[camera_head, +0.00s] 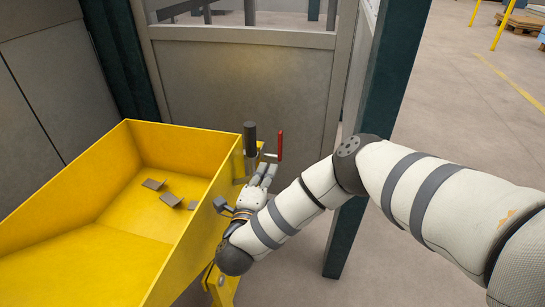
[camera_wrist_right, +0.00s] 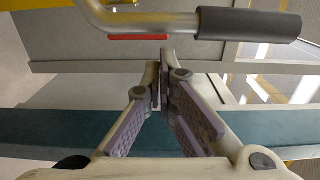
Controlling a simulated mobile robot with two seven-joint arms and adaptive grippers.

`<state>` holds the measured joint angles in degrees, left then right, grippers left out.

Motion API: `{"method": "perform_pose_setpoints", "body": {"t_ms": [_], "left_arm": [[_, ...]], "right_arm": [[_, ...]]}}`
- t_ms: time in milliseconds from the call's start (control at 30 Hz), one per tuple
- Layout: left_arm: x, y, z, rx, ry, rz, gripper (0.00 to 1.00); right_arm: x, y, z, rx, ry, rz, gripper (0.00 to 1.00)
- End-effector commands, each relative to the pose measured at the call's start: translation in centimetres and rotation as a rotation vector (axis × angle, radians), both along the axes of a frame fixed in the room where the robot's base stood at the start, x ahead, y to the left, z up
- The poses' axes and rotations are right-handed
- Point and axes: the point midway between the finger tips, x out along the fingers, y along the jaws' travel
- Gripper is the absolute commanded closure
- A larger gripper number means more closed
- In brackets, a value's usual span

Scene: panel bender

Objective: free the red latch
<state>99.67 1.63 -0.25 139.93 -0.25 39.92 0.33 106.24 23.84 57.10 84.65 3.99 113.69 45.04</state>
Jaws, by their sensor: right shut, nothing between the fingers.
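The red latch (camera_head: 280,145) is a thin upright red bar by the top corner of the yellow bin's end wall. My left gripper is not in view.
A dark handle grip (camera_head: 250,137) stands left of the latch; the wrist view shows it too (camera_wrist_right: 250,25). The yellow bin (camera_head: 190,235) holds several small grey scraps. A dark green post (camera_head: 385,85) stands behind my right arm. Open floor lies to the right.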

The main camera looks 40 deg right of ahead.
Motion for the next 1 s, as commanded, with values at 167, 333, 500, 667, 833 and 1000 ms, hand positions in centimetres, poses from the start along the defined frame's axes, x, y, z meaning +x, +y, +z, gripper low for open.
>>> {"method": "perform_pose_setpoints", "body": {"t_ms": [167,333,500,667,833,1000], "left_arm": [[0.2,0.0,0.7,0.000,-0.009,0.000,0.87],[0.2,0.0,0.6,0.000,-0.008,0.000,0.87],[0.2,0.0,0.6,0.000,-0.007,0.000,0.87],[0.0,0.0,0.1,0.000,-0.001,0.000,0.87],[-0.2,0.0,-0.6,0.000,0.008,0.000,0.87],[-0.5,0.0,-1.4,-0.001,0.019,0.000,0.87]], "right_arm": [[-0.7,0.8,0.3,-0.001,-0.002,-0.001,1.00],[-0.8,0.9,0.2,0.000,-0.001,-0.001,1.00],[-0.7,0.7,0.2,-0.020,0.013,0.006,1.00],[0.2,-0.8,0.6,-0.245,0.192,0.079,1.00],[0.9,-2.9,1.0,-0.700,0.514,0.186,1.00],[0.4,-4.6,0.8,-1.286,0.866,0.249,1.00]]}}
